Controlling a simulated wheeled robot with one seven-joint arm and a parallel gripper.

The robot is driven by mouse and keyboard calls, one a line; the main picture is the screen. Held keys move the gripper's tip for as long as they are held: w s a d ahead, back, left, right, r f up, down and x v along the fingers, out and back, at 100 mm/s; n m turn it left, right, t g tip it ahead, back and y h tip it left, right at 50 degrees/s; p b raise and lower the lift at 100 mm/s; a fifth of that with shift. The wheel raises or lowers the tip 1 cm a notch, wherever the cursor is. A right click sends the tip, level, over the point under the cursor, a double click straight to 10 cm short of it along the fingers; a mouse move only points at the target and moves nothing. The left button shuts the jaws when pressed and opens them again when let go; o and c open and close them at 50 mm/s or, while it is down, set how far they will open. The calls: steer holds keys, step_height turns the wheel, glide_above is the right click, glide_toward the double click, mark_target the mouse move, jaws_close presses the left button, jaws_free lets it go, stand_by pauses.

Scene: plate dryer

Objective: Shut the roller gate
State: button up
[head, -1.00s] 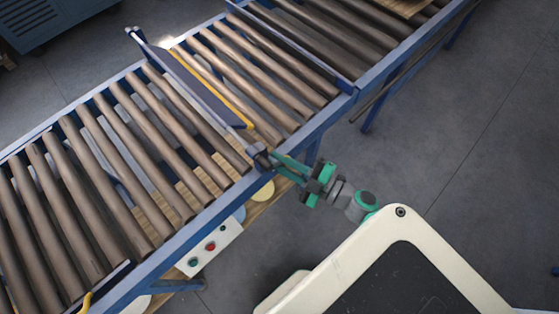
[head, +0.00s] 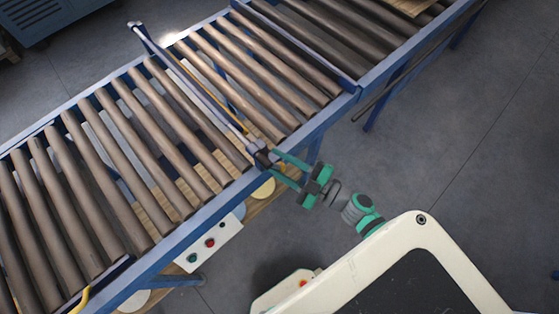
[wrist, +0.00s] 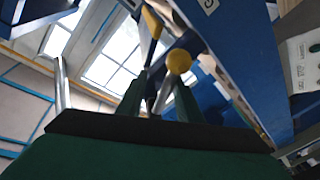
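The roller gate (head: 195,80) is a long blue panel with a yellow strip lying across the roller conveyor. In the head view it shows as a thin band, nearly edge-on. A dark pivot block (head: 260,152) sits at its near end on the front rail. My gripper (head: 276,166) is beside that block, with its two green fingers spread apart. In the wrist view my gripper (wrist: 162,84) has a grey rod between or just beyond its fingers. A yellow ball knob (wrist: 179,61) shows near the right fingertip. I cannot tell whether either finger touches the rod.
The blue front rail (head: 225,200) of the conveyor runs between my gripper and the rollers (head: 130,125). A white control box (head: 209,245) with buttons hangs below it. The grey floor (head: 450,120) at right is clear.

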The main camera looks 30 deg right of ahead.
steer(key=shift+d, duration=0.1)
steer(key=shift+s+d, duration=0.1)
steer(key=shift+s, duration=0.05)
steer(key=v, duration=1)
steer(key=shift+s, duration=0.25)
steer(key=shift+a+f, duration=0.15)
steer(key=shift+a, duration=0.1)
steer(key=s+a+m+h, duration=0.2)
steer(key=a+m, duration=0.2)
steer(key=a, duration=0.3)
steer(key=s+a+m+h, duration=0.3)
steer(key=a+m, duration=0.1)
steer(key=a, duration=0.4)
steer(key=s+a+m+g+h, duration=0.1)
steer(key=a+m, duration=0.3)
steer(key=a, duration=0.4)
steer(key=shift+s+a+h, duration=0.25)
steer(key=shift+s+h, duration=0.45)
steer(key=shift+h, duration=0.2)
